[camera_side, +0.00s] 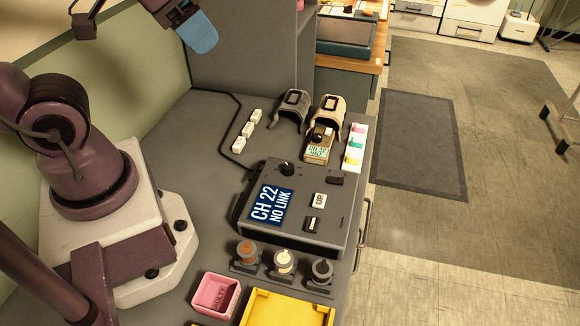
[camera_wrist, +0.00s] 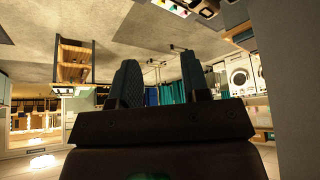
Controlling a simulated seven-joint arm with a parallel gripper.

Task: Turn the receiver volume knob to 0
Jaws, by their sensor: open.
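A dark grey desk unit (camera_side: 318,218) lies on the counter, with a blue screen (camera_side: 270,205) reading "CH 22 NO LINK". A round black knob (camera_side: 286,168) sits near its far left corner; its setting is too small to read. A small tan device (camera_side: 318,147) with a dark knob (camera_side: 316,136) and a small lit display stands behind it. I cannot tell for certain which is the receiver. My gripper (camera_side: 200,36) is high at the top, well away from both. In the wrist view my gripper (camera_wrist: 160,82) shows two separated fingers with nothing between them.
White blocks (camera_side: 243,137), two dark and tan holders (camera_side: 327,106) and a coloured-button strip (camera_side: 355,147) surround the devices. Several round pots (camera_side: 284,262), a pink bin (camera_side: 215,294) and a yellow tray (camera_side: 285,308) stand in front. A black cable (camera_side: 238,110) runs along the counter.

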